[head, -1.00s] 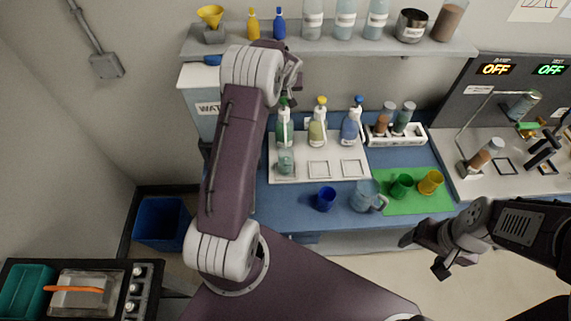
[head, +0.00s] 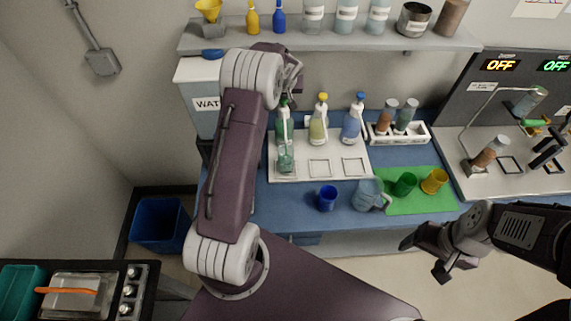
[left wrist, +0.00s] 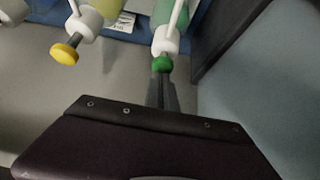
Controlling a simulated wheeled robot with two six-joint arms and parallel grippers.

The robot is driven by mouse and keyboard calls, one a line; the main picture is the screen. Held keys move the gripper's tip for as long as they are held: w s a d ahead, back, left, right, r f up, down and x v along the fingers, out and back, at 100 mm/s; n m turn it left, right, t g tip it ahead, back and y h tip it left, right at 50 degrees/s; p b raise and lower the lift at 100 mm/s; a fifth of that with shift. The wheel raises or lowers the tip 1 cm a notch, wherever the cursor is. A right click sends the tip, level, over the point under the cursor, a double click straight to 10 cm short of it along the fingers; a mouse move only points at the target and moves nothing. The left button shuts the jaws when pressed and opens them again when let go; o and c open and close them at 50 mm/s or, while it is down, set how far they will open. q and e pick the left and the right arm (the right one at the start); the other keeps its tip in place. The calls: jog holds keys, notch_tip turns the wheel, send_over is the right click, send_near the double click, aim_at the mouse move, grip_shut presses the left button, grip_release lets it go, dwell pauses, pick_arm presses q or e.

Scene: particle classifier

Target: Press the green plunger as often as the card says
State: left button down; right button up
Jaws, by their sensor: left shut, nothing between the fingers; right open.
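The green pump bottle (head: 284,129) stands at the left of the row behind the white tray (head: 303,174). Its green plunger (head: 284,101) shows at its top and also in the left wrist view (left wrist: 162,64). My left gripper (head: 294,88) is shut and empty, close above the plunger. In the left wrist view its dark fingers (left wrist: 163,92) lie in line with the plunger; I cannot tell whether they touch. A clear beaker (head: 286,160) with greenish content stands in the tray's left square. A small white card shows between bottles (left wrist: 122,22), its text unreadable. My right gripper (head: 425,253) is open and empty.
Yellow (head: 319,127) and blue (head: 352,126) pump bottles stand to the right. A blue cup (head: 327,198), a clear jug (head: 367,194), and green (head: 404,184) and yellow (head: 434,181) cups stand in front. A shelf (head: 330,42) runs above.

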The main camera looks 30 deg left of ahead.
pick_arm(q)
jog(key=shift+f, duration=0.35)
jog(key=shift+r, duration=0.15)
jog(key=shift+r+p, duration=1)
jog(key=shift+r, duration=0.65)
jog(key=shift+f, duration=0.15)
